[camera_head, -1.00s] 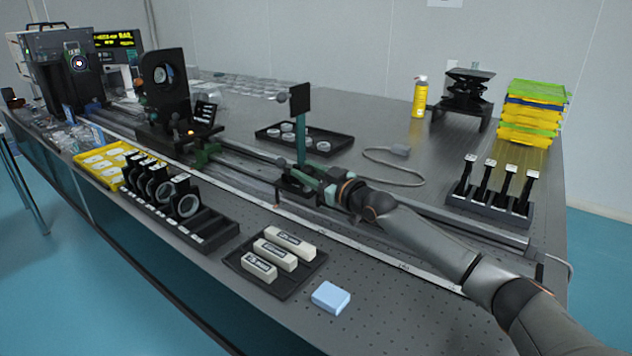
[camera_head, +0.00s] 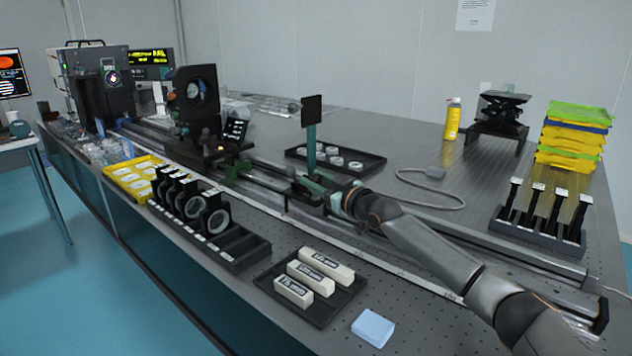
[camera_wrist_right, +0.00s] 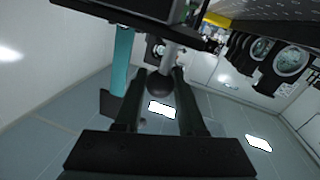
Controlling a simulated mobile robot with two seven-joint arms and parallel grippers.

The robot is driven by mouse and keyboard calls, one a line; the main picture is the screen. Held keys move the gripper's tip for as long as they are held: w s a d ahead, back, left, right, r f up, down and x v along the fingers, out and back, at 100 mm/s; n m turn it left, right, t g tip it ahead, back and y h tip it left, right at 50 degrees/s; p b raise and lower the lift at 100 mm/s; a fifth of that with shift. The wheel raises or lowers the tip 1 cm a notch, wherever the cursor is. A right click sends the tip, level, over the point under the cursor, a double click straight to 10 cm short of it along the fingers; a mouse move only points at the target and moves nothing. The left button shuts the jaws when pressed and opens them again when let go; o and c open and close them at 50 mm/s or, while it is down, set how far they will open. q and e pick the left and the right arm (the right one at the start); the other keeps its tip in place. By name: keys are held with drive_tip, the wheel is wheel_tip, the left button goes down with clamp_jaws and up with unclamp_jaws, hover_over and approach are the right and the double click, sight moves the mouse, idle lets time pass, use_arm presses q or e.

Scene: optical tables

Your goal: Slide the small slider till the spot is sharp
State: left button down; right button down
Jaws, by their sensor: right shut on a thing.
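The small slider (camera_head: 311,196) sits on the long rail and carries a teal post with a dark square plate (camera_head: 311,110) on top. My right gripper (camera_head: 322,188) is at the slider, with its arm coming from the lower right. In the right wrist view a dark round knob (camera_wrist_right: 160,82) on a grey rod lies between the two fingers, and the gripper is shut on it. A large dark lens mount (camera_head: 195,92) stands further left on the rail. No light spot shows on the side of the plate I see. My left gripper is out of view.
A black tray of round pieces (camera_head: 376,163) lies behind the rail. In front are a rack of ringed lenses (camera_head: 248,247), a tray of white blocks (camera_head: 339,301) and a blue block (camera_head: 373,327). A cable (camera_head: 455,206) lies behind my right arm.

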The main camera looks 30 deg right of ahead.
idle(0.3)
drive_tip(key=c, duration=0.5)
unclamp_jaws()
drive_tip(key=shift+s, duration=0.1)
drive_tip(key=shift+s, duration=0.25)
drive_tip(key=s, duration=0.2)
drive_tip(key=s+p, duration=0.1)
drive_tip(key=shift+s+d+p, duration=0.3)
drive_tip(key=shift+s+d, duration=0.1)
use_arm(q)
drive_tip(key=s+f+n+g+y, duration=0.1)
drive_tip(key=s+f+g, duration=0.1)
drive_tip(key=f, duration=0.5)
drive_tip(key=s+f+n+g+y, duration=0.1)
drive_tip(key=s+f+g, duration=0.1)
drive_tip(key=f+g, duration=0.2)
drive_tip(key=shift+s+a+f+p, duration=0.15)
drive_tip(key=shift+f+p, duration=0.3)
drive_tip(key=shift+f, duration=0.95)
use_arm(e)
drive_tip(key=shift+s+d, duration=0.25)
drive_tip(key=shift+s, duration=1.05)
drive_tip(key=shift+s+d, duration=0.3)
drive_tip(key=shift+s, duration=1)
drive_tip(key=shift+s+d, duration=0.25)
drive_tip(key=shift+s, duration=1.05)
